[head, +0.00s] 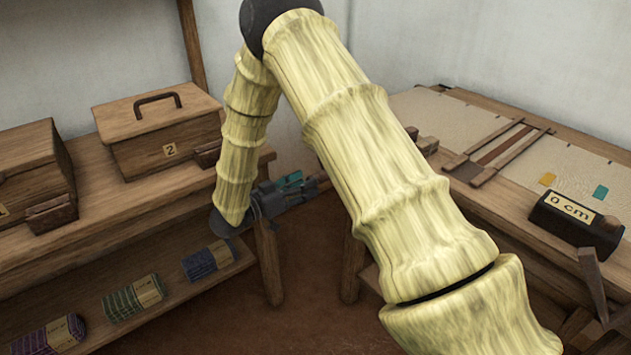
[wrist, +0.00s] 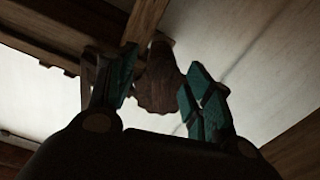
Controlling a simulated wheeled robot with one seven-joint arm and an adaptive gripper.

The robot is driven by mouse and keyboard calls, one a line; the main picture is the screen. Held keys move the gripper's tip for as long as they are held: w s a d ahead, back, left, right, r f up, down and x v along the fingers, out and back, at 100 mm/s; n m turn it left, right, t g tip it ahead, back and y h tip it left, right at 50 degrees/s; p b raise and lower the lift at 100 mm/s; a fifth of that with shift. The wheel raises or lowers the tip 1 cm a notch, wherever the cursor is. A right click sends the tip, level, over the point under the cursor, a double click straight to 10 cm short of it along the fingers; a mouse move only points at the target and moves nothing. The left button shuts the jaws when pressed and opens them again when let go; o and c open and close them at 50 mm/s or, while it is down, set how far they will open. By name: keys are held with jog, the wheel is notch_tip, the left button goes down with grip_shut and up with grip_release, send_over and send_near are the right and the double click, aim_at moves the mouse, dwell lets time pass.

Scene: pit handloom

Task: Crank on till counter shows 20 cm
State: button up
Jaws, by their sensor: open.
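The counter (head: 565,215) is a dark box on the loom at the right in the head view; its label reads 0 cm. A wooden bar (head: 593,285) stands tilted just in front of the counter; I cannot tell whether it is the crank. My gripper (head: 318,183) is well left of the counter, partly hidden behind my pale arm. In the wrist view my gripper (wrist: 162,68) is open, with teal finger pads. A dark rounded wooden piece (wrist: 158,85) shows between the fingers, not gripped. I cannot tell whether it touches them or what it belongs to.
Pale cloth (head: 440,110) lies on the loom, crossed by a wooden frame (head: 497,150). A shelf at the left bears a lidded box marked 2 (head: 160,130) and another box (head: 35,175). Several yarn bundles (head: 132,297) lie below. Floor shows between shelf and loom.

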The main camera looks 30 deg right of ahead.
jog(key=shift+w+d, duration=0.15)
jog(key=shift+d, duration=2.25)
grip_shut()
